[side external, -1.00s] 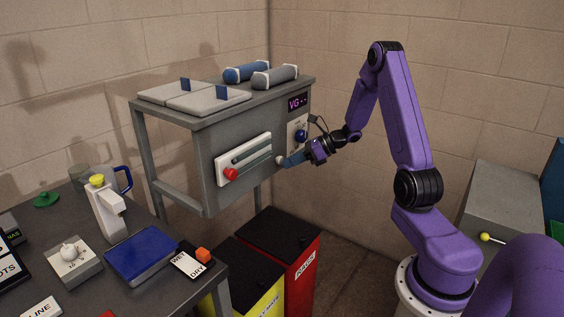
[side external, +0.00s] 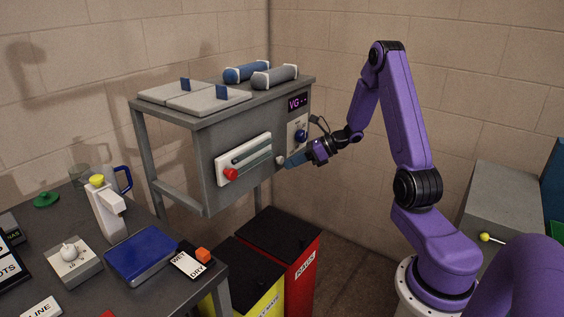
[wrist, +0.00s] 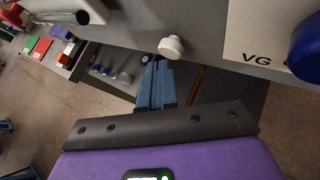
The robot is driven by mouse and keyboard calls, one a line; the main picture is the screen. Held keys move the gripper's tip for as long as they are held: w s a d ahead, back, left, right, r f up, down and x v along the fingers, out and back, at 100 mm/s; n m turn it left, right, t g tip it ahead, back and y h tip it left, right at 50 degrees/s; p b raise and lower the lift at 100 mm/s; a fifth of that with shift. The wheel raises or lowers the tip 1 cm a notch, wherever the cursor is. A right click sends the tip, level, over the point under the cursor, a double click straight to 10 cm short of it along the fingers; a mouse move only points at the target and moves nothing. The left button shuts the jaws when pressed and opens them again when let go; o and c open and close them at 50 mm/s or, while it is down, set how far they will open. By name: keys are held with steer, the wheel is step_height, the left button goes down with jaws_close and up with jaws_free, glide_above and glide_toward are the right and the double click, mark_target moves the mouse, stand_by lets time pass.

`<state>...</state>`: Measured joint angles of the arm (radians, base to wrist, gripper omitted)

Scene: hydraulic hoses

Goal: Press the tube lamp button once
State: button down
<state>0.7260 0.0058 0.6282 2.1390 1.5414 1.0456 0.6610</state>
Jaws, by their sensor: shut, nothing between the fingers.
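In the wrist view the fingertips (wrist: 158,64) end right beside the button. I cannot tell whether they touch it.
Two cylinders lie on top. Red and yellow bins stand below. A cluttered dark table (side external: 120,293) is at left.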

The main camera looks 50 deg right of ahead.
steer(key=shift+s, duration=0.45)
steer(key=s, duration=0.5)
stand_by(0.4)
steer(key=shift+a, duration=0.1)
stand_by(0.4)
